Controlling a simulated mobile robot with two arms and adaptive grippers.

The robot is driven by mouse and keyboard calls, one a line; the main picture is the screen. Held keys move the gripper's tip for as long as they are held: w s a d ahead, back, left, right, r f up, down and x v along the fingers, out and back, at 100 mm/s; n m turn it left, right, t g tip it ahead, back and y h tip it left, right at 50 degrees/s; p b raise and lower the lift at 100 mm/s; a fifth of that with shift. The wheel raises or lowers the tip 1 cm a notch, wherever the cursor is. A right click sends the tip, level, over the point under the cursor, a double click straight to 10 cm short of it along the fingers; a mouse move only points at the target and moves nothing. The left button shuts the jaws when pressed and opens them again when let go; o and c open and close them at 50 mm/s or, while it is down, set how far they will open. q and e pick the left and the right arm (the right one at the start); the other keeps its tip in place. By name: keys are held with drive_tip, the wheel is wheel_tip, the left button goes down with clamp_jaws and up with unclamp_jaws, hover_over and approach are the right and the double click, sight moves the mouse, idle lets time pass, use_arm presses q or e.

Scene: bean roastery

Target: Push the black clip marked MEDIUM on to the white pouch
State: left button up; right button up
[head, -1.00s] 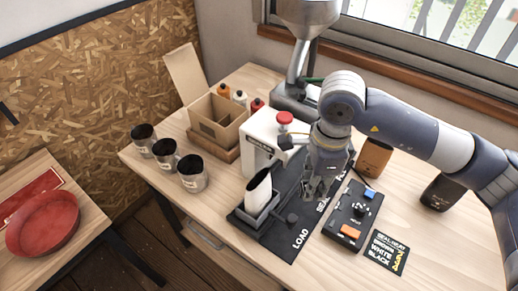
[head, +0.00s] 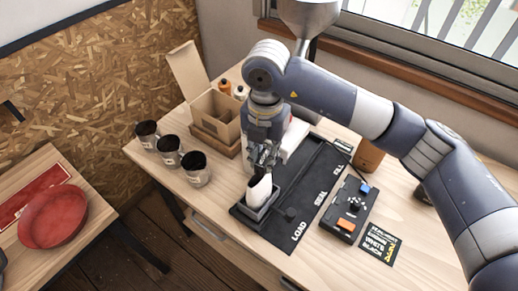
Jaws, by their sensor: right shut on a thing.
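The white pouch (head: 258,193) stands upright in a dark holder (head: 248,212) at the LOAD end of the black mat. My right gripper (head: 263,161) is directly over it, fingers pointing down, shut on the pouch's top, which the fingers hide. I cannot make out the black clip marked MEDIUM anywhere. My left gripper is not in view.
The black mat (head: 313,190) reads LOAD, SEAL and a partly hidden third word. A control box (head: 351,208) and a black card (head: 379,246) lie right. Several metal cups (head: 195,171) and a cardboard box (head: 214,117) stand left. The table's front right is clear.

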sight(259, 167)
drive_tip(key=shift+a+r+m, duration=0.2)
drive_tip(key=shift+a+m, duration=0.3)
drive_tip(key=shift+m, duration=0.5)
drive_tip(key=shift+f, duration=0.1)
drive_tip(key=shift+f+b, duration=0.6)
drive_tip(key=shift+f, duration=0.65)
drive_tip(key=shift+w+f+b, duration=0.1)
drive_tip(key=shift+f+b, duration=0.8)
drive_tip(key=shift+f, duration=0.1)
drive_tip(key=shift+f+b, duration=0.1)
drive_tip(key=shift+b, duration=0.4)
drive_tip(key=shift+f+b, duration=0.9)
drive_tip(key=shift+b, duration=0.2)
drive_tip(key=o, duration=0.8)
